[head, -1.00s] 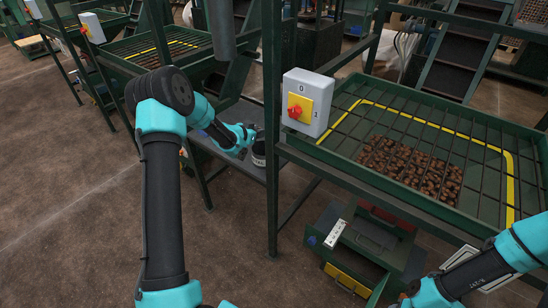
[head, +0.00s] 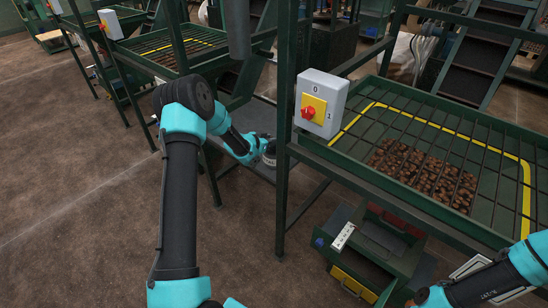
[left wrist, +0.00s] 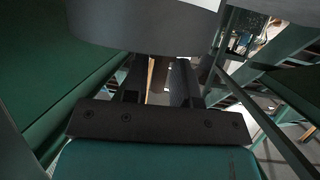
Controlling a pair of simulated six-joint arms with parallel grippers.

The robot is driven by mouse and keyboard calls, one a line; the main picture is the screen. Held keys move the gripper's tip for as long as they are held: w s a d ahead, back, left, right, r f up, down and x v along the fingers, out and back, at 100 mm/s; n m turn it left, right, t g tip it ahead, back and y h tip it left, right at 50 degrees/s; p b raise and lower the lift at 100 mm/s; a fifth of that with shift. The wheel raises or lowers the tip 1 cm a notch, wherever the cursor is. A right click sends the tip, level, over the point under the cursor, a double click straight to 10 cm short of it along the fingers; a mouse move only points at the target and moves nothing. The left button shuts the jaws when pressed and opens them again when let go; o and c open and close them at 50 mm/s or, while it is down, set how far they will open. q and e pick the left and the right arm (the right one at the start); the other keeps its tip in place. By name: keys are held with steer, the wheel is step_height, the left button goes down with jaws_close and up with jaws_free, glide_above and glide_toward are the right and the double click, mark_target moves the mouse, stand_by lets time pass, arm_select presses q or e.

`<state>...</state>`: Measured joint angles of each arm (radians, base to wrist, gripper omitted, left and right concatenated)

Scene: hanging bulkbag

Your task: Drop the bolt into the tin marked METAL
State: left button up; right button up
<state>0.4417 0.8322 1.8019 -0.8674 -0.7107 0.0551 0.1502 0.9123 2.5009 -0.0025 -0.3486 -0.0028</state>
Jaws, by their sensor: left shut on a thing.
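My left gripper (head: 263,152) is low beside the dark green post, at a grey shelf. A small dark and white round tin (head: 270,153) shows right at its tip; its marking is too small to read. In the left wrist view my two dark fingers (left wrist: 158,85) are a little apart, with their tips hidden behind a large dark grey rounded body (left wrist: 145,22). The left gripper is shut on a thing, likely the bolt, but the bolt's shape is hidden. My right arm shows at the lower right; its gripper is out of view.
A grey switch box (head: 320,102) with a red knob is mounted beside the post (head: 283,170). A green barred table (head: 440,150) with a brown heap stands right. Below it is a green box (head: 375,248) with a yellow front. The floor at left is clear.

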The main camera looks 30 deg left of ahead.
arm_select(q)
steer(key=shift+f, duration=0.55)
steer(key=o, duration=1)
steer(key=v, duration=1.7)
steer(key=shift+s, duration=0.2)
